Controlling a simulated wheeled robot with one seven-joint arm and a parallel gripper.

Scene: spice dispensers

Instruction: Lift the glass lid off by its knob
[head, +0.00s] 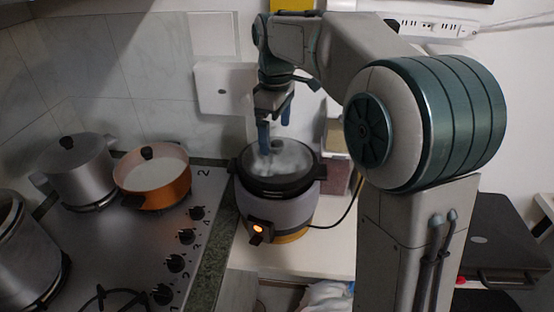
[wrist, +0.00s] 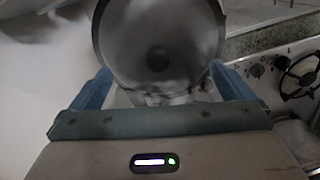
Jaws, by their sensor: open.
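The glass lid (head: 290,160) lies on the dark-rimmed cooker (head: 277,205), cloudy and grey. In the wrist view the lid (wrist: 125,45) is a round disc, and its dark knob (wrist: 158,59) shows near the middle. In the head view the knob is hard to make out behind the fingers. My gripper (head: 275,136) is above the lid with its blue fingers pointing down. In the wrist view my gripper (wrist: 162,85) is open and empty, one finger at each side, with the knob appearing between and beyond them.
An orange pan (head: 152,190) and a steel pot (head: 80,172) stand on the hob (head: 120,240) at left. Another pot (head: 25,250) is at the near left. The cooker's front light glows orange. A black cable (head: 345,205) runs right from the cooker. A wall stands close behind.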

